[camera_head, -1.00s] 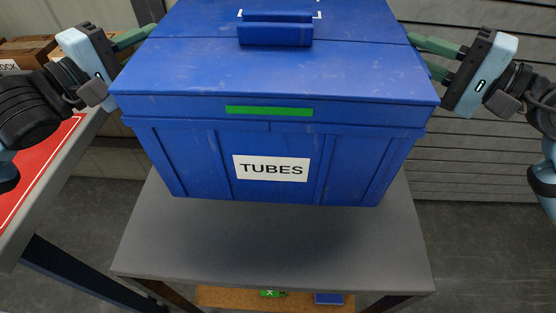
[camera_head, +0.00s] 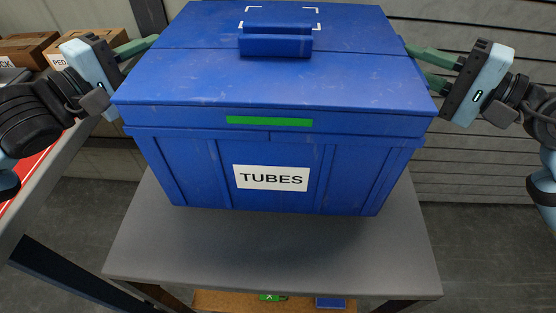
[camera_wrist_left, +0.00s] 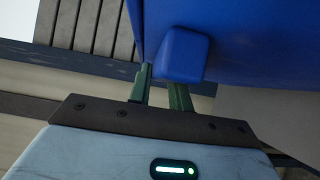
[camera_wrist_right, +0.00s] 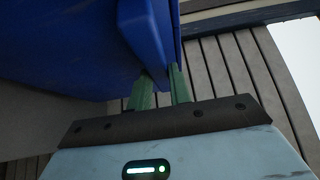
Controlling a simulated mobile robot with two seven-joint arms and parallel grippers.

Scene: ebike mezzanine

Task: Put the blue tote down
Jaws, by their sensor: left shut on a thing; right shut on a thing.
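The blue tote (camera_head: 215,170) has a closed lid and a white "TUBES" label, and it is roughly level above a grey table (camera_head: 270,255). In the head view I cannot tell for sure whether its bottom touches the table; a soft shadow lies in front of it. My left gripper (camera_head: 140,46) is at the tote's left side, shut on its side grip, a blue block that shows in the left wrist view (camera_wrist_left: 183,55). My right gripper (camera_head: 428,55) is at the right side, shut on the tote there; the right wrist view shows its green fingers at the blue edge (camera_wrist_right: 160,88).
A grey bench with a red mat (camera_head: 33,172) stands at the left, with brown labelled boxes (camera_head: 25,48) at its back. A lower wooden shelf (camera_head: 220,301) under the table holds small green and blue items. A slatted grey wall (camera_head: 480,155) is behind at the right.

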